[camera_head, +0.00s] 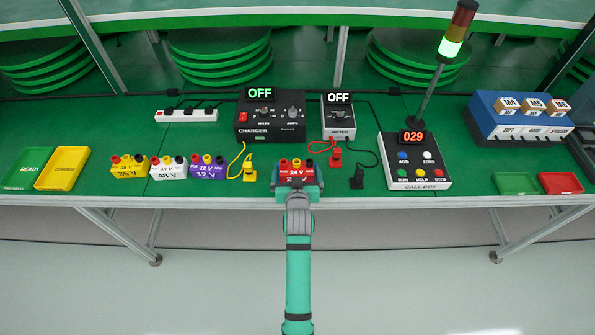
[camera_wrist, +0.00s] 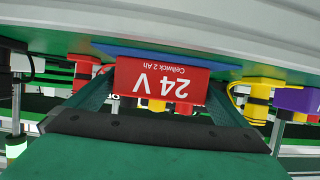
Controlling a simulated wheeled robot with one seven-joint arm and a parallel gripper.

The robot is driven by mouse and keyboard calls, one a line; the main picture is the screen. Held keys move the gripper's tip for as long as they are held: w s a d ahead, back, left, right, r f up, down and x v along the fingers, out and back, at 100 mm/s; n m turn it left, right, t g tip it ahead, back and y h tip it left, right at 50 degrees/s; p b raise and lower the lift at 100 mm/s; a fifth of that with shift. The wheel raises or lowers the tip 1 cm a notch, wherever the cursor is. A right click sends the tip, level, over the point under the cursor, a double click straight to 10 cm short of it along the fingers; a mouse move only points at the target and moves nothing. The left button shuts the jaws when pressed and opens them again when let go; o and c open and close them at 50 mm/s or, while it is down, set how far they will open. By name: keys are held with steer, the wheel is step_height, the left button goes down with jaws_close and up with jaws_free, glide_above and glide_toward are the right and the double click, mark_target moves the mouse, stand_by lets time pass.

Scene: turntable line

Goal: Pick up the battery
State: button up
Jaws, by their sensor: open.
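A red battery (camera_head: 297,173) marked 24 V stands on the green bench near its front edge. Its top carries red and yellow terminals. My gripper (camera_head: 297,186) is at its front, with one finger on each side of it. In the wrist view the picture is upside down, and the red battery (camera_wrist: 160,82) shows between the two open fingers of my gripper (camera_wrist: 160,95). I cannot tell whether either finger touches it. A yellow 36 V battery (camera_head: 130,169), a white 48 V battery (camera_head: 168,171) and a purple 12 V battery (camera_head: 207,170) stand in a row to the left.
A yellow plug (camera_head: 249,173), red plug (camera_head: 336,158) and black plug (camera_head: 356,180) lie around the red battery. The charger (camera_head: 270,128) and meter (camera_head: 339,123), both reading OFF, stand behind. The call box (camera_head: 414,174) is right; green (camera_head: 31,170) and yellow trays (camera_head: 62,169) are far left.

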mark_target(297, 166)
steer(key=shift+w, duration=0.25)
steer(key=c, duration=1.3)
steer(key=shift+c, duration=1.1)
steer(key=shift+r, duration=0.6)
steer(key=s+r, duration=1.1)
steer(key=s, duration=0.3)
steer(key=shift+r, duration=0.4)
steer(key=shift+w, duration=0.1)
